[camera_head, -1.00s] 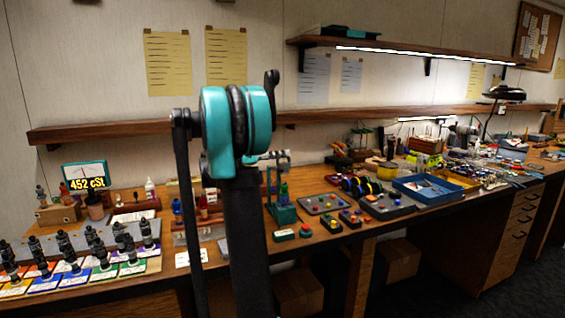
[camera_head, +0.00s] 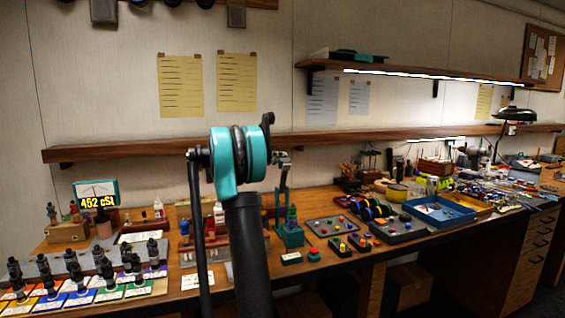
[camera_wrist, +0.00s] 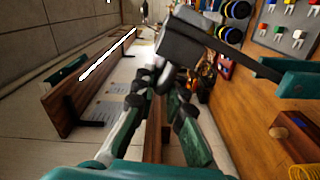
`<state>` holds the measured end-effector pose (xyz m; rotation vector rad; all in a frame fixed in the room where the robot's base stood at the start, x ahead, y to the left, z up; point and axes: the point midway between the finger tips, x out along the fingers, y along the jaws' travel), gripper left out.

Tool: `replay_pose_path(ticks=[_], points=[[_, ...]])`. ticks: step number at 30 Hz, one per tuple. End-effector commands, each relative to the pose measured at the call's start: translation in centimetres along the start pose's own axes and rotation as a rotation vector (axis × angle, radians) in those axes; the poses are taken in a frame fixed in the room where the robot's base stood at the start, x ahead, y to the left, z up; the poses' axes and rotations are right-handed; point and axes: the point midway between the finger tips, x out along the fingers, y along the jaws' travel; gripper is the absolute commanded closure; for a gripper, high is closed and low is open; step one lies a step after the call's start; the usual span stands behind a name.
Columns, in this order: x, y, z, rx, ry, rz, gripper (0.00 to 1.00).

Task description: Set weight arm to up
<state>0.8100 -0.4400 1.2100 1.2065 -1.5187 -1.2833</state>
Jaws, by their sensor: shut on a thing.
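The teal stand (camera_head: 290,234) is on the bench just right of my arm in the head view. In the wrist view its teal part (camera_wrist: 299,86) is at the right, and the dark weight arm (camera_wrist: 240,62) runs from there to a grey block-shaped weight (camera_wrist: 186,43). My gripper (camera_wrist: 168,76) has its fingers at the block, shut on the weight arm. The fingertips and the exact contact are partly hidden by the block.
Small button panels (camera_head: 333,226) and a blue tray (camera_head: 438,211) stand right of the stand. Bottles on coloured cards (camera_head: 85,290) and a 452 cSt display (camera_head: 97,196) are at the left. A wall shelf (camera_head: 340,140) runs behind my gripper.

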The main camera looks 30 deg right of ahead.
Motion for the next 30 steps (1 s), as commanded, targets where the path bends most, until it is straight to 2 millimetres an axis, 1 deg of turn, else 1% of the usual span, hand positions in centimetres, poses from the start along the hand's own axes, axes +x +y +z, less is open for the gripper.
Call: replay_pose_path(ticks=[1, 6, 14, 21, 30], points=[[0.0, -0.1, -0.7, -0.044, -0.001, 0.002, 1.00], [0.0, -0.9, -2.5, -0.192, -0.002, 0.002, 1.00], [0.0, -2.1, -4.5, -0.367, -0.003, 0.002, 1.00], [0.0, -2.9, -5.4, -0.361, -0.001, 0.002, 1.00], [0.0, -3.2, -5.7, -0.359, -0.001, 0.001, 1.00]])
